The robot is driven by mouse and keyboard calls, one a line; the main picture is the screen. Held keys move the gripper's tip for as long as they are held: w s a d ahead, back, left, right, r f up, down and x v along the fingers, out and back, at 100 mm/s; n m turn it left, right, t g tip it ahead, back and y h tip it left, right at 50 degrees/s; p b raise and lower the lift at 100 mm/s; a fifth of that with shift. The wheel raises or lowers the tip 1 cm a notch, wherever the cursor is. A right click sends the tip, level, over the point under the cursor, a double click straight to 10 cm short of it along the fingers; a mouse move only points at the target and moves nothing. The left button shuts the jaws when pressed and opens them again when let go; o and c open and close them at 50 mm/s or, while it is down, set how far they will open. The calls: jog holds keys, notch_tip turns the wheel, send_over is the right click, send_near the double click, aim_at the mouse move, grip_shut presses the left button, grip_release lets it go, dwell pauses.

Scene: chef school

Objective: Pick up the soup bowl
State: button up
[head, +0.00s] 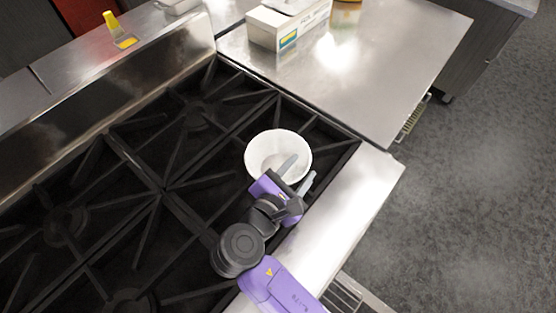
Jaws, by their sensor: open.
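The white soup bowl (265,146) stands upright on the black stove grate near its right corner, and looks empty. My gripper (298,174) is open at the bowl's lower right side in the head view. One grey finger overlaps the bowl's inside in the picture and the other lies outside its rim, so the near right rim appears between them. I cannot tell whether either finger touches the bowl. My gripper's purple body hides a little of the bowl's near edge.
The black stove grates (165,190) fill the left and middle. A steel counter (390,60) at the upper right holds a white box (275,27). A yellow-capped bottle (112,22) stands on the back ledge. Open floor (470,200) lies to the right.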

grip_shut()
jog(key=shift+f, duration=0.1)
dwell(1.2)
